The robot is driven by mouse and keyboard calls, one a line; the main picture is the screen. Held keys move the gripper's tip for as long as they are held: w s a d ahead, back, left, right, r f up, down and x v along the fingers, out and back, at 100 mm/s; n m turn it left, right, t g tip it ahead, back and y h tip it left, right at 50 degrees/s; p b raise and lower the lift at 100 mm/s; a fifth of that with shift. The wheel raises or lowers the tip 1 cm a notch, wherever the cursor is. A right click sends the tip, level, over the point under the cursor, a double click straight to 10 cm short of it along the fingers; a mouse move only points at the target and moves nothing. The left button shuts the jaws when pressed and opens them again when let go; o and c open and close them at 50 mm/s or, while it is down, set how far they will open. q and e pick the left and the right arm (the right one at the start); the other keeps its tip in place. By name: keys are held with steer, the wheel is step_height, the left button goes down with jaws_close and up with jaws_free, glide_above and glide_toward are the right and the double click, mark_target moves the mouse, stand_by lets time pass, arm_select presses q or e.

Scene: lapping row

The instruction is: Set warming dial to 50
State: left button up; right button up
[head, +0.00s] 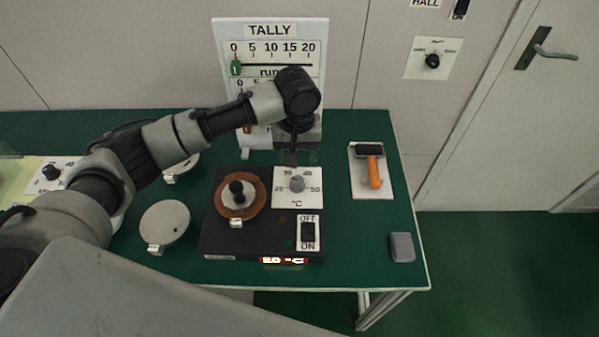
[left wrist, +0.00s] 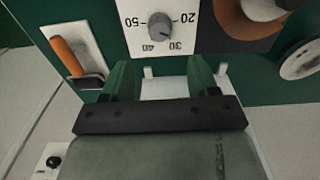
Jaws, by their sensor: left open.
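The warming dial (head: 297,184) is a grey round knob on a white plate marked 20, 30, 40, 50 and °C, on a black warming unit (head: 220,240). In the left wrist view the dial (left wrist: 161,26) is just beyond my fingers, with 50 on the left and 20 on the right. I cannot tell exactly where its pointer stands. My left gripper (head: 293,158) hangs behind the dial, pointing down. In the left wrist view the gripper (left wrist: 160,80) is open, its green-tinted fingers apart and empty, not around the knob. My right gripper is not in view.
The unit carries a brown disc with a black knob (head: 237,190), an OFF/ON switch (head: 308,232) and a lit display (head: 283,260). A tally board (head: 268,30) stands behind.

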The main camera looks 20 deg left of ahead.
mark_target(297, 180)
arm_select(q)
step_height(297, 180, down, 10)
steer(key=shift+f, duration=0.2)
steer(key=shift+c, duration=0.2)
